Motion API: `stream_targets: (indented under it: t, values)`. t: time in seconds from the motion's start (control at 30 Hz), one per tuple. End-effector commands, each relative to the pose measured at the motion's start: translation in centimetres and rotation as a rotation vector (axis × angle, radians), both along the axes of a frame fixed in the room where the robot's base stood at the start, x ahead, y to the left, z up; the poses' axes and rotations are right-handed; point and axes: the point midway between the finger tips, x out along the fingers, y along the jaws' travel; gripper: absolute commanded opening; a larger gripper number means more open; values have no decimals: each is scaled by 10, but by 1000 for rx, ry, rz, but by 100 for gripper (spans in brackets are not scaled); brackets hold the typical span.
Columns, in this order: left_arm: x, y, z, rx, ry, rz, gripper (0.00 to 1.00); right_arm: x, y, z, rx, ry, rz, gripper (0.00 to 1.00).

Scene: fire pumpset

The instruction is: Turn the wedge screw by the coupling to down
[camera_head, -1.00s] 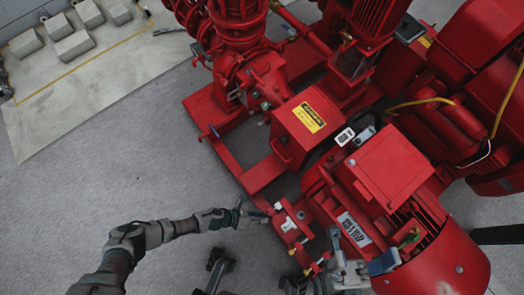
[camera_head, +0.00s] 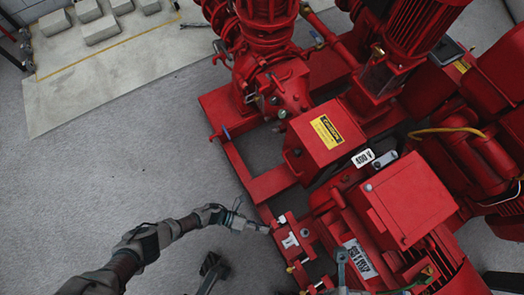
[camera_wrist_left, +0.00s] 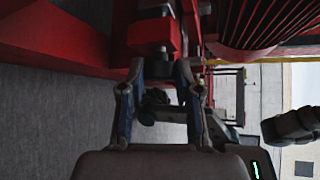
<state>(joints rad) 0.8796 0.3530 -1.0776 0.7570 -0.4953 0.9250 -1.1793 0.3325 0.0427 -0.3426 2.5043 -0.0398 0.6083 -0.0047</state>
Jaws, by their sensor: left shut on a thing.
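My left gripper (camera_head: 246,222) reaches in from the left to the small red mounting block at the motor's near corner. The coupling guard (camera_head: 318,150), a red box with a yellow caution label, stands beyond the gripper. A grey part at the bottom edge, perhaps my right gripper, is cut off.
The red motor (camera_head: 405,200) and its base frame (camera_head: 240,170) fill the right and middle. Red pumps stand behind. The grey floor (camera_head: 120,160) on the left is clear. Pale blocks (camera_head: 100,28) lie at the upper left.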

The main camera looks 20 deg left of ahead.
Motion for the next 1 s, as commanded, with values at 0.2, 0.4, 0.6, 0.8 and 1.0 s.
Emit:
stream_targets:
  t: [0.2, 0.4, 0.6, 0.8, 1.0]
  values:
    - [0, 5, -4, 11, 7, 7, 0, 0, 0, -1, 1, 1, 0, 77]
    - [0, 5, -5, 12, 7, 7, 43, 0, 0, -1, 1, 1, 0, 77]
    - [0, 3, -3, 6, 4, 5, 58, 0, 0, -1, 1, 1, 0, 77]
    - [0, 4, -1, 4, 3, 4, 58, -2, 0, 1, -3, -1, 0, 77]
    - [-6, 32, 5, 6, 2, 4, 58, -3, 0, 1, -1, -3, 0, 77]
